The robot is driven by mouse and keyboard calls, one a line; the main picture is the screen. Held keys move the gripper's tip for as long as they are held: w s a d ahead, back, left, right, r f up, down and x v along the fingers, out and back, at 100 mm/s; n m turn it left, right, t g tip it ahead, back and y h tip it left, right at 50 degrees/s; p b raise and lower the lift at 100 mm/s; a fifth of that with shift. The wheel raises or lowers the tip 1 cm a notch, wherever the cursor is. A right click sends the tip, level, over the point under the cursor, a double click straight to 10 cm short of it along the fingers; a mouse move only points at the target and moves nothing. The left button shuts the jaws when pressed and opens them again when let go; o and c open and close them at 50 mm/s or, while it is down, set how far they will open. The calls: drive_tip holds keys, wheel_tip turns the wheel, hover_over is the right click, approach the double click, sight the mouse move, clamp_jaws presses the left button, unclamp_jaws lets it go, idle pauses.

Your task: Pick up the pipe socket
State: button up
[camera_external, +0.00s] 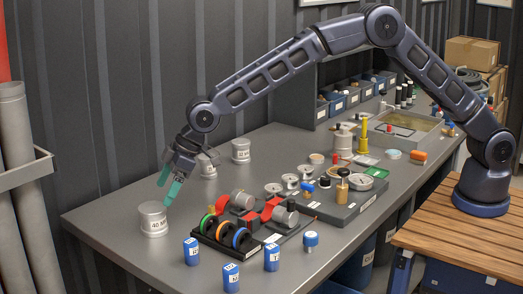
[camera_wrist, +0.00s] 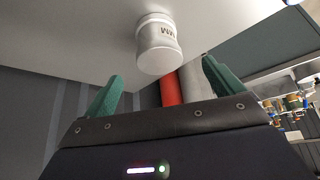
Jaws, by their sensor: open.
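A pale grey pipe socket (camera_external: 153,219), a short cylinder labelled "40 M…", stands upright at the bench's left end. Two similar pale cylinders stand farther back, one (camera_external: 209,171) partly behind my wrist and one (camera_external: 241,151) near the wall; I cannot tell their sizes. My gripper (camera_external: 169,184) has green fingers, is open and empty, and is above and slightly right of the near socket, apart from it. In the wrist view a pale cylinder with "MM" lettering (camera_wrist: 158,45) lies ahead, roughly between the open fingertips (camera_wrist: 161,68) and beyond them.
Several blue labelled cylinders (camera_external: 231,277) stand along the front edge. A black rack with coloured rings (camera_external: 218,236) and a tray of red and grey parts (camera_external: 262,211) lie right of the socket. The bench (camera_external: 110,211) is clear left of it. A corrugated wall (camera_external: 100,100) stands behind.

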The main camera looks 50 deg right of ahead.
sight(150, 219)
drive_tip(key=shift+x, duration=5.25)
drive_tip(key=shift+w, duration=0.1)
drive_tip(key=shift+c, duration=0.4)
drive_tip(key=shift+r, duration=0.1)
drive_tip(key=c, duration=1.2)
wheel_tip(150, 219, up, 20)
